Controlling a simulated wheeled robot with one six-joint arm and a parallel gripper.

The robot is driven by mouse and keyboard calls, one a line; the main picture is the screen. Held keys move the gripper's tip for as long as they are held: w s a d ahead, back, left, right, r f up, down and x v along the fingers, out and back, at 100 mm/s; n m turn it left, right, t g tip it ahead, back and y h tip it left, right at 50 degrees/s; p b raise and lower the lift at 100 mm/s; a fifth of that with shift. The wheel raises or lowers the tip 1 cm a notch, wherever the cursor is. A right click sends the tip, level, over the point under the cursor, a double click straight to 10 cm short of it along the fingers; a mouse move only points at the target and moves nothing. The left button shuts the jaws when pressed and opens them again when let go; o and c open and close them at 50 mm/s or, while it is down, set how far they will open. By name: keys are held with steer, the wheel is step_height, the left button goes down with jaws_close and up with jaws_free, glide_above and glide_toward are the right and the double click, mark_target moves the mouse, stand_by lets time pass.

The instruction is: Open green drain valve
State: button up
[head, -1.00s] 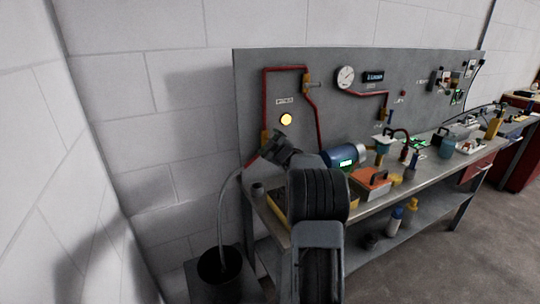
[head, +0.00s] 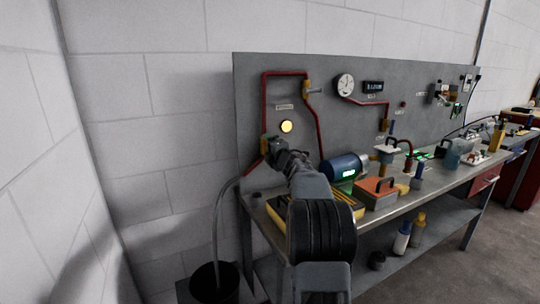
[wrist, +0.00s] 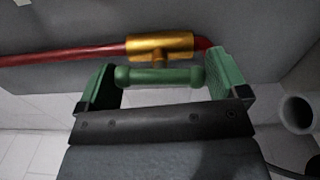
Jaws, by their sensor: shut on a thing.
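The green drain valve handle (wrist: 160,77) is a short bar below a brass valve body (wrist: 160,45) on a red pipe (wrist: 60,56). In the wrist view it lies crosswise between the green-padded fingers of my gripper (wrist: 165,80). My gripper is shut on the handle, with a finger at each end of the bar. In the head view my gripper (head: 271,148) is at the brass valve (head: 264,143) low on the panel's left side. It hides most of the green handle there.
A hose (head: 220,215) runs down to a black bucket (head: 213,280). A lit yellow lamp (head: 287,126) is above my gripper. A blue motor (head: 343,167), an orange box (head: 376,192) and other items crowd the bench (head: 410,205). The wall at left is clear.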

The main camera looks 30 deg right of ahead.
steer(key=shift+n+b, duration=0.3)
steer(key=shift+n, duration=0.4)
steer(key=o, duration=0.6)
steer(key=s, duration=0.4)
steer(key=s+a+b, duration=0.1)
steer(key=s, duration=0.4)
steer(key=s+a, duration=0.1)
steer(key=s, duration=0.3)
steer(key=shift+s, duration=0.35)
